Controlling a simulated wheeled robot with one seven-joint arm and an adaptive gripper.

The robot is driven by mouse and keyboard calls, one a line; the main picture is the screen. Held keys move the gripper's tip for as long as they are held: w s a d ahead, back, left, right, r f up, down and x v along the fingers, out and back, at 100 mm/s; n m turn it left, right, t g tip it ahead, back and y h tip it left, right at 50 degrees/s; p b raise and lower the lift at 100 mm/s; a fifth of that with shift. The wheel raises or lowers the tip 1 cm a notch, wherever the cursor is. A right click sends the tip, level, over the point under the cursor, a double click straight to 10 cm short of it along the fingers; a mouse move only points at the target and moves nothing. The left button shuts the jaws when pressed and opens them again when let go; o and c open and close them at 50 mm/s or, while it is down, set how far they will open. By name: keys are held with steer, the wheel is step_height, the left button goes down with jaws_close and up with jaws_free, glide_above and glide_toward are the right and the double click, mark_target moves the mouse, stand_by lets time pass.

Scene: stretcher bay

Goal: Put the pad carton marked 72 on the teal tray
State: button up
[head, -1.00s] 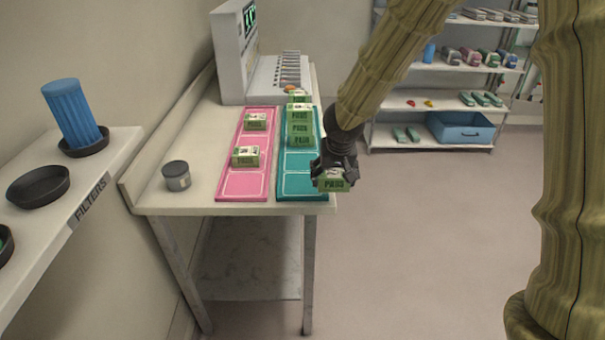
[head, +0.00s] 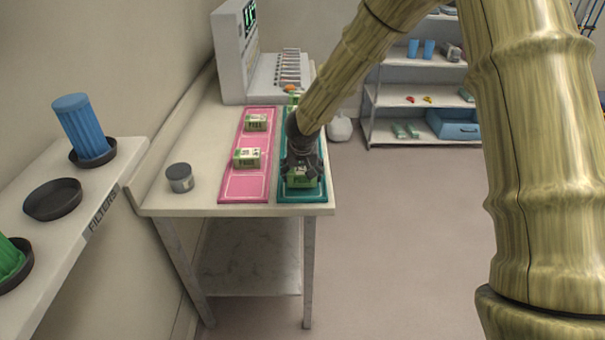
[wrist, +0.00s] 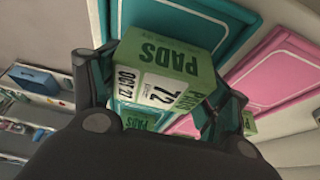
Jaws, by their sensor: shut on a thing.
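My gripper (head: 301,166) is shut on a green and white pad carton (head: 301,182) over the near part of the teal tray (head: 301,196). In the wrist view the held carton (wrist: 160,75) reads PADS and 72, and sits between the fingers of my gripper (wrist: 158,88). The teal tray (wrist: 235,18) shows beside it there. I cannot tell whether the carton touches the tray. My arm hides most of the tray's middle, and another carton (head: 294,98) shows at its far end.
The pink tray (head: 244,185) lies left of the teal tray, with two pad cartons (head: 247,158) on it. A grey jar (head: 180,177) stands at the table's left. A machine (head: 232,60) stands at the back. Shelves (head: 420,120) stand beyond the table.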

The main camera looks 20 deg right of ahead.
steer(key=shift+f, duration=0.7)
steer(key=shift+f, duration=0.2)
steer(key=o, duration=1.1)
steer(key=shift+o, duration=0.2)
steer(key=shift+r, duration=0.2)
steer(key=shift+r, duration=0.15)
steer(key=b+v, duration=0.1)
steer(key=v, duration=1)
steer(key=shift+r+b, duration=0.3)
steer(key=shift+r, duration=0.05)
